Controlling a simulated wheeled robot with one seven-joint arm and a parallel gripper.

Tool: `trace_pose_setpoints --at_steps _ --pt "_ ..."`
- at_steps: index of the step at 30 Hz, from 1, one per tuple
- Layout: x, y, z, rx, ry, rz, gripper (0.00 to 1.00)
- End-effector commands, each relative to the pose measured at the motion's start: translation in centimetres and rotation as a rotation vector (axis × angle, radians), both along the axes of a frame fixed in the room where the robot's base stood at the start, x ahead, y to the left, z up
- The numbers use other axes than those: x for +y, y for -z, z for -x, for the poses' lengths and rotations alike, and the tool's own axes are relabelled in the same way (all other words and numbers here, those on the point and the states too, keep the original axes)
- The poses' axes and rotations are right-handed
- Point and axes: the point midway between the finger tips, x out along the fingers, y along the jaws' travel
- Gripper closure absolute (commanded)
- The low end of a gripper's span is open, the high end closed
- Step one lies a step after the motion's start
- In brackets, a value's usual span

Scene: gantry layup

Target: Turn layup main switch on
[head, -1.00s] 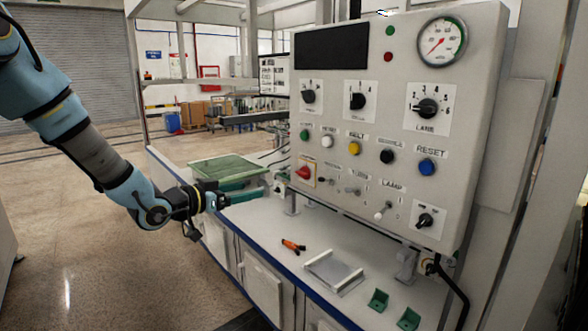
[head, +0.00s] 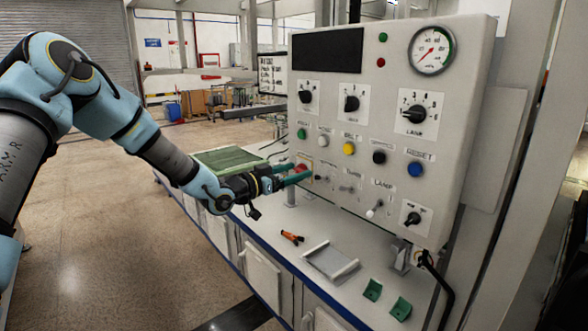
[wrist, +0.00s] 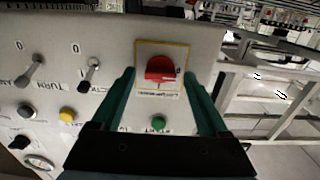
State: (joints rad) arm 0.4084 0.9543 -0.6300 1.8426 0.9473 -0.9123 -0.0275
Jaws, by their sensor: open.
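The red switch knob (wrist: 161,69) sits on a yellow-bordered plate on the grey control panel (head: 455,110). I cannot read its label for certain, or its on or off position. In the head view the knob (head: 302,167) is at the panel's lower left, partly hidden by my gripper. My gripper (head: 300,172) is open, with its green fingers pointing at the panel. In the wrist view the fingers (wrist: 160,80) stand left and right of the knob with a gap on each side. I cannot tell how far the tips are from the panel.
A green push button (wrist: 158,123) and toggle levers (wrist: 90,75) are close to the switch. The bench below holds a green-topped tray (head: 232,160), an orange tool (head: 292,238), a metal plate (head: 331,261) and green brackets (head: 373,289). Open floor lies left.

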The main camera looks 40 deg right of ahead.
Motion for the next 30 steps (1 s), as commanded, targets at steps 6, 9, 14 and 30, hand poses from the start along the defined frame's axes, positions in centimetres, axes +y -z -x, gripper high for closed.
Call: trace_pose_setpoints --at_steps 6,9,14,30 --pt "-0.14 0.04 0.01 0.000 0.000 0.000 0.22" --pt "-0.12 0.04 0.00 0.000 0.000 0.000 0.27" --pt "-0.11 0.03 0.00 0.000 0.000 0.000 0.45" --pt "-0.09 0.03 -0.01 0.000 0.000 -0.001 1.00"
